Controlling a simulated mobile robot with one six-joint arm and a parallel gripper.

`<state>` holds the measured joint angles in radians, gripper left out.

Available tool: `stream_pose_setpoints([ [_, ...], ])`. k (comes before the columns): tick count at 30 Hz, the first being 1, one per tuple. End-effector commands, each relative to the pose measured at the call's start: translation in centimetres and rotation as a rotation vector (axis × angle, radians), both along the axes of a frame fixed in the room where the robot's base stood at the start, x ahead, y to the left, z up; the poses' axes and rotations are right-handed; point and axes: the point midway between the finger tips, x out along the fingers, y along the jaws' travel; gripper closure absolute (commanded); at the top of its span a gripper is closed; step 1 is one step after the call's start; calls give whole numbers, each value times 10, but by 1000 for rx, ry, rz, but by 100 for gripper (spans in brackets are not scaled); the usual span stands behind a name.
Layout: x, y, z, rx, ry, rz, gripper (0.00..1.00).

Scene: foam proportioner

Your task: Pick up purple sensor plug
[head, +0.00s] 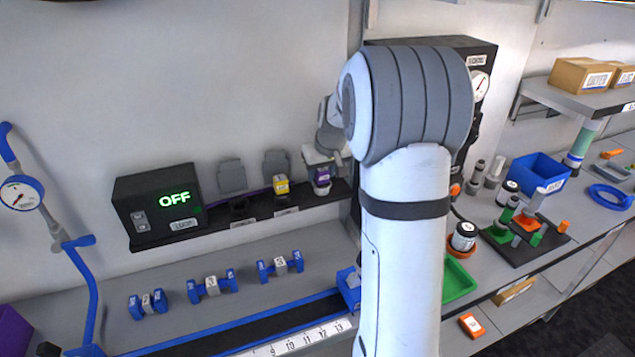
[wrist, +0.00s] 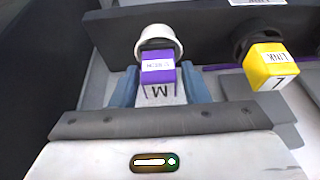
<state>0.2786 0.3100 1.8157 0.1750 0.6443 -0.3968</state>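The purple sensor plug (head: 321,176) sits at the right end of the dark wall shelf in the head view, directly below my gripper (head: 325,158). In the wrist view the purple plug (wrist: 158,68), with a white label and a pale face marked M, lies between the two blue-grey fingers of my gripper (wrist: 160,88). A white round collar (wrist: 158,40) is at its far end. The fingers flank the plug closely on both sides. I cannot tell whether they touch it or leave a small gap.
A yellow plug marked LINK (wrist: 270,66) stands close to the right in the wrist view, and left of the purple plug in the head view (head: 281,185). A black box reading OFF (head: 160,205) is at the shelf's left. Blue numbered blocks (head: 212,286) lie on the bench below.

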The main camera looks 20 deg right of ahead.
Motion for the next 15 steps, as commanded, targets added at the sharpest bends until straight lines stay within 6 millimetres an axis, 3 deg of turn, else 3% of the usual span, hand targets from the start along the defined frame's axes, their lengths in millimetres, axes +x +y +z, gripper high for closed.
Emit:
stream_pose_setpoints([
  [12, 0, -1, 1, -1, 0, -1, 93],
  [15, 0, -1, 1, -1, -1, -1, 94],
])
